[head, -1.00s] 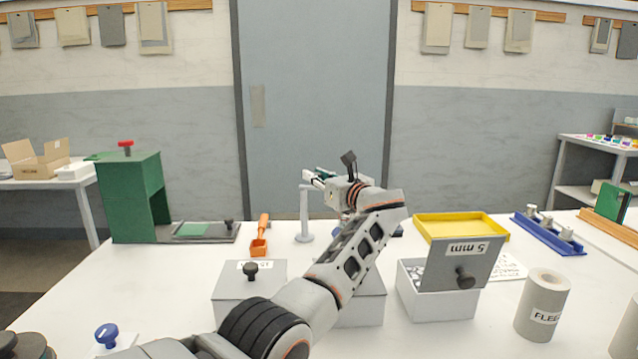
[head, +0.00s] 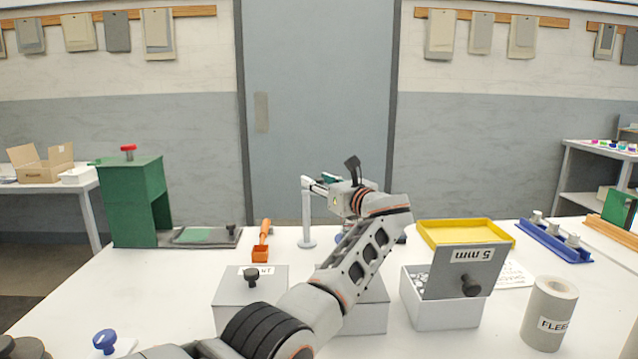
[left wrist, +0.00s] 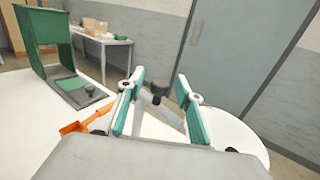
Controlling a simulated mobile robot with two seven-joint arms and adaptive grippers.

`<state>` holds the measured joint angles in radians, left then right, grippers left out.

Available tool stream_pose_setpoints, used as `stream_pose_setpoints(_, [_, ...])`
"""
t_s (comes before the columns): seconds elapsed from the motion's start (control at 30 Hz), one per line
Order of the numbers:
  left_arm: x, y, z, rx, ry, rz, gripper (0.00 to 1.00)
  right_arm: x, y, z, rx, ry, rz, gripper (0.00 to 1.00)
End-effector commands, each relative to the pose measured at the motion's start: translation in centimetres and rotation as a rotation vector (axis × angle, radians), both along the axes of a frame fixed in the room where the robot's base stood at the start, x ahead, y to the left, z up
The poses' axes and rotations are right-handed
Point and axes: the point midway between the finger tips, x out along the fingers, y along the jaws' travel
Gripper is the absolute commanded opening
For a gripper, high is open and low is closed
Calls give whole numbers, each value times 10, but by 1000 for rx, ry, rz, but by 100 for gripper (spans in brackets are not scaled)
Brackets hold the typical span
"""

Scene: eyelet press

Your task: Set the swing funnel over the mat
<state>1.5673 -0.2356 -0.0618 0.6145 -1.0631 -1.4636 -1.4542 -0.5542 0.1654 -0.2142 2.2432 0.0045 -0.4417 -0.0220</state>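My left gripper (head: 311,184) is open near the top of a pale upright post (head: 307,220) on a round base. In the left wrist view its green-padded fingers (left wrist: 158,86) stand apart, with a black knob (left wrist: 157,93) and a pale grey arm showing between them. I take this for the swing funnel's arm, but its funnel part is hidden, and I cannot tell whether the fingers touch it. The green mat (head: 197,235) lies on a grey plate (head: 222,236) beside the green press (head: 135,203); it also shows in the left wrist view (left wrist: 72,86). My right gripper is not in view.
An orange scoop (head: 261,246) lies between the plate and post. Labelled grey bins (head: 237,300), an open "5 mm" bin (head: 446,313), a yellow tray (head: 428,241), a blue rack (head: 553,243) and a roll (head: 549,312) occupy the table's front and right. The white table between press and bins is mostly clear.

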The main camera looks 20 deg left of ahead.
Motion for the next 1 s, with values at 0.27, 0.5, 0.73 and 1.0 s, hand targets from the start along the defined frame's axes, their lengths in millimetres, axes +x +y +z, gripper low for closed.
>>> stream_pose_setpoints(0.27, [-16,-25,-1,-1,0,-3,36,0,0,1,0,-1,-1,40])
stream_pose_setpoints(0.5, [-35,-54,-1,-2,1,-2,36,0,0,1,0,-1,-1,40])
stream_pose_setpoints(0.73, [-42,-62,-1,0,1,0,36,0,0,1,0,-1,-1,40])
stream_pose_setpoints(1.0, [-42,-61,0,-3,-1,0,15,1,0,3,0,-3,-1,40])
